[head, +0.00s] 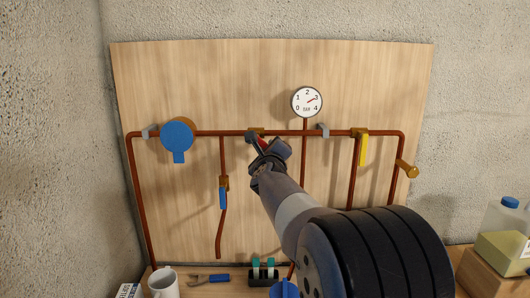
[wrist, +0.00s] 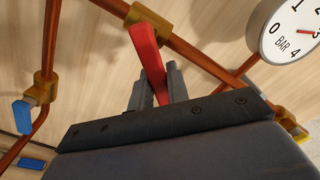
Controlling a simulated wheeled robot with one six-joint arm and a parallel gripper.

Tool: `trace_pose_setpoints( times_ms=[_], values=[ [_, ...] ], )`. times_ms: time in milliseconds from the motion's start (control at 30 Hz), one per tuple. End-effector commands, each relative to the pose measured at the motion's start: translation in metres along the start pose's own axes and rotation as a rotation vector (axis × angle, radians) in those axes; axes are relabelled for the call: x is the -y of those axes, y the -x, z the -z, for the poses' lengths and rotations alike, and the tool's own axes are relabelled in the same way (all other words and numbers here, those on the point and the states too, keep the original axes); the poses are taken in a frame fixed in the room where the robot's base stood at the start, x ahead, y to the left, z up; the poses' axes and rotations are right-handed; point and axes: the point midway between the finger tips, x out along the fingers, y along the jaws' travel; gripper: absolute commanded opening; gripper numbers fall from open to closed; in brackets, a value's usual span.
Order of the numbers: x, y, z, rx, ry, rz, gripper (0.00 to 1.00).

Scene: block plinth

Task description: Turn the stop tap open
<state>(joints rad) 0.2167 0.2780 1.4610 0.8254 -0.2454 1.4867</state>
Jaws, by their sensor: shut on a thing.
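A red lever (wrist: 146,48) sits on a brass valve body (wrist: 135,13) on the upper copper pipe (wrist: 195,52). In the wrist view the lever slants down from the valve, at an angle to the pipe. My gripper (wrist: 158,90) is shut on the lower part of this lever, with one grey finger on each side. In the head view my gripper (head: 265,150) covers most of the lever, just below the brass valve body (head: 256,132). Which tap is the stop tap is not labelled.
A gauge (head: 307,102) reads near 3 bar. A blue-lever valve (head: 222,198) is left of my gripper, a yellow-lever valve (head: 363,150) right. A blue round fitting (head: 177,134) is further left. A mug (head: 164,284) and pliers (head: 210,278) are on the bench below.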

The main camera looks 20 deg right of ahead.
Motion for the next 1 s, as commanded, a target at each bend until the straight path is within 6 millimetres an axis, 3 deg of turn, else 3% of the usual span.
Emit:
trace_pose_setpoints(
  times_ms=[600,1000],
  values=[
    [0.026,0.000,-0.008,0.000,0.544,0.000,0.00],
    [0.031,0.000,-0.012,0.000,0.719,0.000,0.00]
  ],
)
